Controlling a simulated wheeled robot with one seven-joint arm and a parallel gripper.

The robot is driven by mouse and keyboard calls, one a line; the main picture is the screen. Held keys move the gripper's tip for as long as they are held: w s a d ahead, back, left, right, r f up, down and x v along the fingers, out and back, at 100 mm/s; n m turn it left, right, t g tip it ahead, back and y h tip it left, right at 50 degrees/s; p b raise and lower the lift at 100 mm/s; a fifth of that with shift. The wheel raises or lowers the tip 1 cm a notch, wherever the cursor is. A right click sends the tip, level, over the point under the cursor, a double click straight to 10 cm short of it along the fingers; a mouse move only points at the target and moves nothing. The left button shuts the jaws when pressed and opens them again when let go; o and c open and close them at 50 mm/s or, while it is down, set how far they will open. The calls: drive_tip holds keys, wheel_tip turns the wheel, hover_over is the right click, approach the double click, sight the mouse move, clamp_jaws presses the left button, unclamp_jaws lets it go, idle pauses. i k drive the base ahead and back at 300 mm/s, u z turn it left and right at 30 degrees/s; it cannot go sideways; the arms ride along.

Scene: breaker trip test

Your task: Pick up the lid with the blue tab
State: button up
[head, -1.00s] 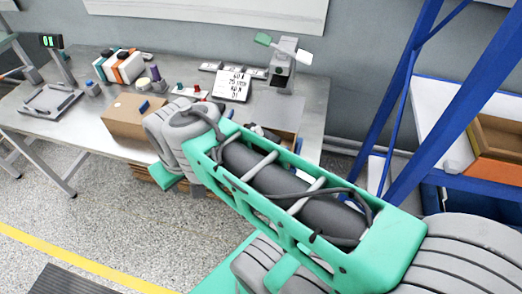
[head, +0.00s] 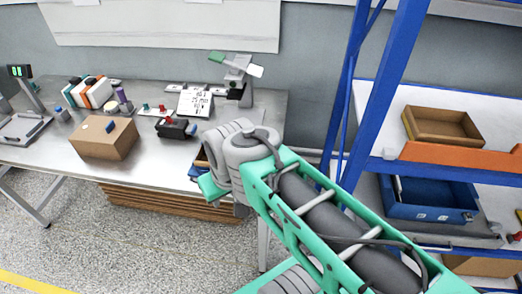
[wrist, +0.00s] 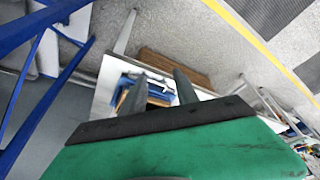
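A brown cardboard box (head: 92,143) stands on the left part of the metal table, with a small blue tab (head: 110,127) on its top face. I cannot tell whether that top is a separate lid. My gripper is hidden behind my arm in the head view. In the wrist view my gripper (wrist: 160,76) has its two dark fingers spread apart, with nothing visibly held between them. Beyond the fingers, some blue and tan items (wrist: 157,92) show on a pale surface, apart from the gripper and too small to make out.
The metal table (head: 150,168) also carries a dark device with a red top (head: 175,128), a sign (head: 195,103), a grey stand (head: 238,80) and white-orange containers (head: 90,92). Blue shelving (head: 375,100) at right holds a cardboard tray (head: 443,127) and a blue bin (head: 425,198).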

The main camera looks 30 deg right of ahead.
sight(108, 138)
drive_tip(key=z, duration=0.35)
drive_tip(key=i, duration=0.5)
drive_tip(key=k, duration=1)
drive_tip(key=u, duration=1.2)
drive_tip(key=i, duration=0.75)
drive_tip(key=z, duration=1.65)
drive_tip(key=i, duration=0.5)
drive_tip(key=u, duration=0.05)
